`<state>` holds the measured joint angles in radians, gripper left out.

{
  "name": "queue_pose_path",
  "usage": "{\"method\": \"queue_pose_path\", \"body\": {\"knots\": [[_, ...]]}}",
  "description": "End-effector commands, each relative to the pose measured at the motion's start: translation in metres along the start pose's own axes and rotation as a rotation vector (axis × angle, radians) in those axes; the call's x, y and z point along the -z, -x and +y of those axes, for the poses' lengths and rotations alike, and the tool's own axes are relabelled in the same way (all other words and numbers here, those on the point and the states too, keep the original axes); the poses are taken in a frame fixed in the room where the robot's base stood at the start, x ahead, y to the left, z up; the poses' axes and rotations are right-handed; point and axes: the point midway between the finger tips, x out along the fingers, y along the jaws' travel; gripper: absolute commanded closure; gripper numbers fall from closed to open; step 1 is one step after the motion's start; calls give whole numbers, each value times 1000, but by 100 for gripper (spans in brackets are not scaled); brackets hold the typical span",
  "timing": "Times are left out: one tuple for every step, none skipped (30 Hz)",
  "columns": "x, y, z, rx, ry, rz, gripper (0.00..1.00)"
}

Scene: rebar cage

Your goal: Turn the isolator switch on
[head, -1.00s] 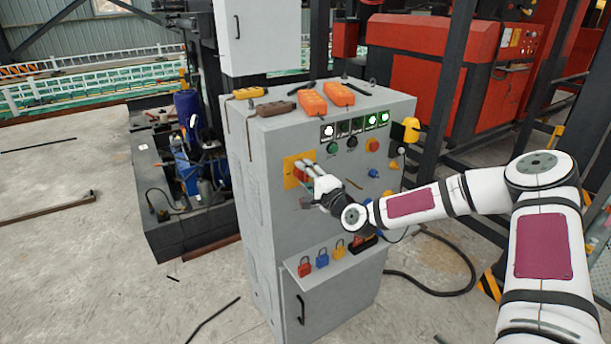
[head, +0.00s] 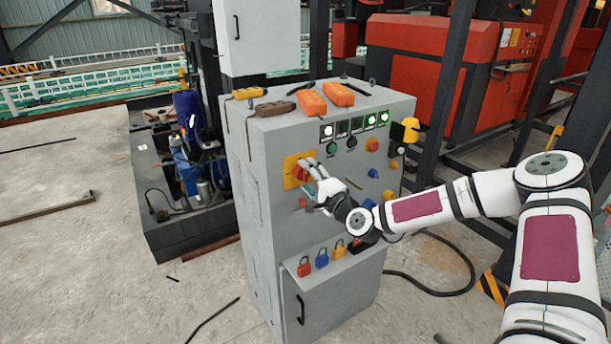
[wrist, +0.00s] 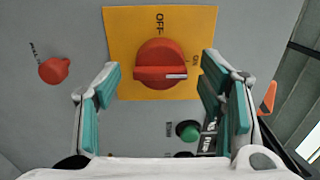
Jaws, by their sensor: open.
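The isolator switch is a red rotary knob (wrist: 161,64) on a yellow plate (wrist: 120,30) on the grey cabinet's front. It also shows in the head view (head: 299,173), partly hidden by my fingers. In the wrist view the knob's grip bar lies level, its white mark at the right end, on the side of the ON label (wrist: 195,60). The OFF label (wrist: 159,20) is at the top of the plate. My gripper (wrist: 161,75) is open, its teal-padded fingers on either side of the knob with gaps. It also shows in the head view (head: 312,175).
The grey cabinet (head: 265,225) carries orange boxes (head: 312,103) on top and several buttons on its front. A red knob (wrist: 54,70) sits left in the wrist view, a green button (wrist: 187,130) below. A ledge with padlocks (head: 305,267) juts out lower down.

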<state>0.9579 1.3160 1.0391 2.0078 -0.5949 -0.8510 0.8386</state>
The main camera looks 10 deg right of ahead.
Motion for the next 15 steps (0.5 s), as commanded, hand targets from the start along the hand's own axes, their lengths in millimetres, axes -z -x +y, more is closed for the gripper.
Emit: {"method": "queue_pose_path", "body": {"knots": [[1,10,0,-1,0,1,37],[1,16,0,-2,-1,1,37],[1,25,0,-2,-1,1,37],[2,31,0,-2,-1,2,37],[1,38,0,-1,-2,2,37],[1,46,0,-2,-2,2,37],[1,52,0,-2,-1,2,37],[1,58,0,-2,-2,1,37],[1,66,0,-2,-2,3,37],[1,71,0,-2,-2,2,37],[1,76,0,-1,-2,3,37],[1,82,0,-1,-1,2,37],[1,85,0,-1,-1,2,37],[1,89,0,-1,-1,2,37],[1,93,0,-1,-1,2,37]]}}
